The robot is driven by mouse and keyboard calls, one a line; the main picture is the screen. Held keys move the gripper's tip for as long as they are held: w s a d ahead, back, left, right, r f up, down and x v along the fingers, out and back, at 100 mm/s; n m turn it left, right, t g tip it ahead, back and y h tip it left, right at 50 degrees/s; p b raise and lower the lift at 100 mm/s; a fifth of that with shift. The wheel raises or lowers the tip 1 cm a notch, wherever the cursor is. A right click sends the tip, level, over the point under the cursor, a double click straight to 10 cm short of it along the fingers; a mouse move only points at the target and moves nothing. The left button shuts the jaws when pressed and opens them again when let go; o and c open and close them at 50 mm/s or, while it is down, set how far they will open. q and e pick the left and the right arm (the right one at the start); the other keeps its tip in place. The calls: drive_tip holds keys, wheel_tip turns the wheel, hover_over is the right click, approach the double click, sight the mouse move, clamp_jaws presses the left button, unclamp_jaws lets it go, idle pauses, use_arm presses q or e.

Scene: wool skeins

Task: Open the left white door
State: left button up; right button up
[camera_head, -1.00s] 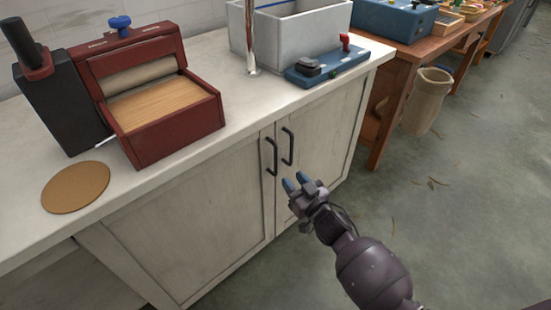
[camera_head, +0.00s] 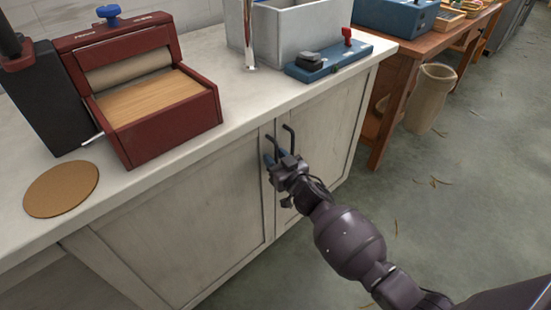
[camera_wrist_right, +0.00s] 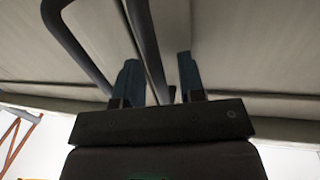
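The left white door (camera_head: 185,215) is closed in the cabinet front and has a dark upright bar handle (camera_head: 271,146) near its right edge. The right door (camera_head: 322,135) beside it is also closed, with a similar handle (camera_head: 291,140). My right gripper (camera_head: 276,158) is at the left door's handle, its blue fingers pointing at the door. In the right wrist view the fingers (camera_wrist_right: 160,78) are apart, with one handle bar (camera_wrist_right: 148,45) running between them. The other handle (camera_wrist_right: 73,38) lies outside them, to the left. My left gripper is not in view.
The white countertop (camera_head: 215,110) above carries a red box with a roller (camera_head: 150,100), a round cork mat (camera_head: 62,188), a grey bin (camera_head: 300,30) and a blue device (camera_head: 328,62). A wooden table (camera_head: 398,75) and waste bin (camera_head: 430,98) stand right. The floor (camera_head: 455,200) is largely clear.

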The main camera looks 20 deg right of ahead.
clamp_jaws()
idle(0.3)
